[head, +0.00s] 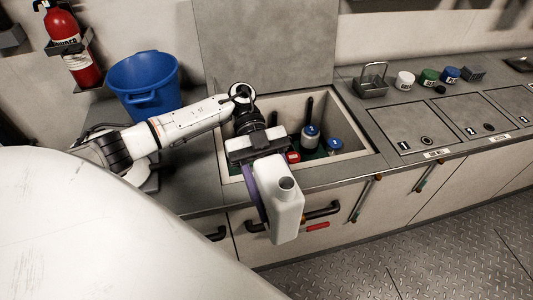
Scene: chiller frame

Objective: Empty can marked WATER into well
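A white can (287,208) with an open-looking round neck on top hangs in front of the counter edge, slightly tilted. No WATER mark is readable on the side facing me. My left gripper (264,165) is shut on the can from above and behind. A purple strip (252,190) shows along the can's left side. The open well (345,110) in the counter lies behind the gripper, its lid raised against the wall. In it stand white containers with blue tops (311,135), a red-topped thing (292,156) and dark upright handles. My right gripper is out of view.
A blue bucket (145,84) stands at the back left, near a red extinguisher (72,52). Closed hatches (417,128) lie to the right. Door handles (322,211) stick out below the counter.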

